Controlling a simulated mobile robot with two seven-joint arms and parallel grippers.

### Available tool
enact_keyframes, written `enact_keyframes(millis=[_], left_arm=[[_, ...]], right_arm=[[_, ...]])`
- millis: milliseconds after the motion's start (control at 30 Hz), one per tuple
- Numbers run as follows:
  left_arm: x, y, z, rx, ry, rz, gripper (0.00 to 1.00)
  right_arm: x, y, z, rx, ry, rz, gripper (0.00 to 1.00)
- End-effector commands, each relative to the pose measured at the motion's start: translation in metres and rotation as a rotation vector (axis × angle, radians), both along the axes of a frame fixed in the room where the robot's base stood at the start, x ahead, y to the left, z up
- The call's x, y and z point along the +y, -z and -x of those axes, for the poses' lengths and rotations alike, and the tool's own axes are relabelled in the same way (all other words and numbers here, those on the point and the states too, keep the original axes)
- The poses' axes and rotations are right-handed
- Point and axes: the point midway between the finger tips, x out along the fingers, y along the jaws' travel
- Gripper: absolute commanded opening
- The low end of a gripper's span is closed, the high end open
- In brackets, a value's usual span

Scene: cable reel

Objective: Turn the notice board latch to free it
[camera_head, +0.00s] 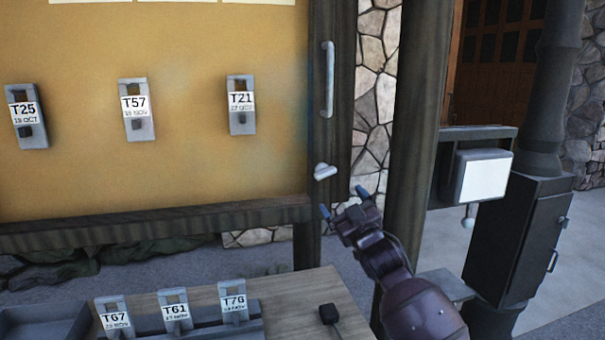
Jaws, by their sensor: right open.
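The notice board (200,175) has a tan face and a dark wooden frame. Its small white latch (324,172) sits low on the right frame post, its knob end pointing left and slightly tilted. A long pale vertical handle (328,80) is fixed above it on the same post. My right gripper (342,202) is just below and right of the latch, apart from it. Its blue-tipped fingers are spread and empty, pointing up and left. My left gripper is not in view.
Tags T25 (26,116), T57 (136,110) and T21 (241,105) hang on the board. A wooden table (300,295) below holds a rack of tags and a small black block (328,313). A dark post (415,130) and a black cabinet (515,240) stand at right.

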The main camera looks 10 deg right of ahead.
Motion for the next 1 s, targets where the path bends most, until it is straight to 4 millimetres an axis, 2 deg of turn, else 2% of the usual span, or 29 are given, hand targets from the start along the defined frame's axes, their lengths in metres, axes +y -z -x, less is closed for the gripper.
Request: enact_keyframes(millis=[133, 267, 700, 1000], left_arm=[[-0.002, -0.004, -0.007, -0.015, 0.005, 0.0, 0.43], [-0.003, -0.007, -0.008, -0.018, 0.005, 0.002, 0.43], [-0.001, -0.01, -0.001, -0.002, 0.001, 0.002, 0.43], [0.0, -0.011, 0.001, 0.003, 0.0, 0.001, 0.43]], right_arm=[[0.001, -0.003, 0.0, -0.009, -0.029, -0.054, 0.89], [0.003, -0.007, -0.009, -0.007, -0.03, -0.058, 0.89], [0.015, -0.031, -0.07, -0.006, -0.028, -0.054, 0.89], [0.019, -0.039, -0.095, -0.005, -0.028, -0.054, 0.89]])
